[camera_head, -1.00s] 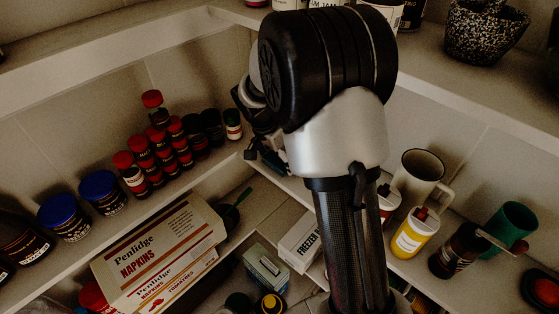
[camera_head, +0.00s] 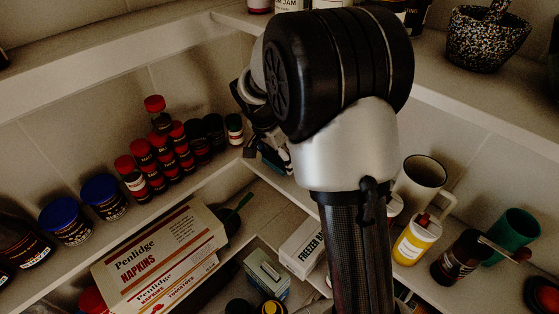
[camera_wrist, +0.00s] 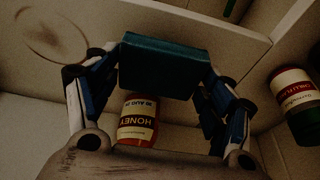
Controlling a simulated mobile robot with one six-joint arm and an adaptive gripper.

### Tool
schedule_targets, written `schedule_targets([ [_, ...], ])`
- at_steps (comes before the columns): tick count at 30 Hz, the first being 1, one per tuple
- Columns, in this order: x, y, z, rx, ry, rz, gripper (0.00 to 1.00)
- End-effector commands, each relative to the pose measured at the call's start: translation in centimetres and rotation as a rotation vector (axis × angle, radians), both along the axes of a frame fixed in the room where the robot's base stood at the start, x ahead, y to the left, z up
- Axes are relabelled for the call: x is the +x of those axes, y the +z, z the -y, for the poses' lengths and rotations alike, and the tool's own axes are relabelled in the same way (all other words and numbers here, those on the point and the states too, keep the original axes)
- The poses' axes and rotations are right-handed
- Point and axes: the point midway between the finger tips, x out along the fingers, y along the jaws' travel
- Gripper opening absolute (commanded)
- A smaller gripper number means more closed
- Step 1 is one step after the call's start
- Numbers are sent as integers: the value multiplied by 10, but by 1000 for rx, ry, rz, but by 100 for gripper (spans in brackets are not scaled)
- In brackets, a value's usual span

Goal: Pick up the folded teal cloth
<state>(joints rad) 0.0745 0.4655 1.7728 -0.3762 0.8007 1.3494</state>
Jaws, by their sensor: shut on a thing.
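The folded teal cloth (camera_wrist: 160,68) is a dark teal block at the upper middle of the wrist view. My gripper (camera_wrist: 162,75) has one blue-and-grey finger on each side of it and is shut on it. In the head view my gripper (camera_head: 268,148) shows near the shelf corner, partly covered by my arm.
Spice jars (camera_head: 160,160) crowd the left shelf. A mug (camera_head: 424,180) and yellow bottle (camera_head: 412,240) stand right of my arm.

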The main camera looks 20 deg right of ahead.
Motion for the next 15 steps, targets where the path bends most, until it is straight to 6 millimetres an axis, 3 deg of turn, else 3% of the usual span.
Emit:
schedule_targets([
  [7, 1, 46, 0, 0, 0, 5, 51],
  [15, -23, 42, -58, 0, 7, 1, 51],
])
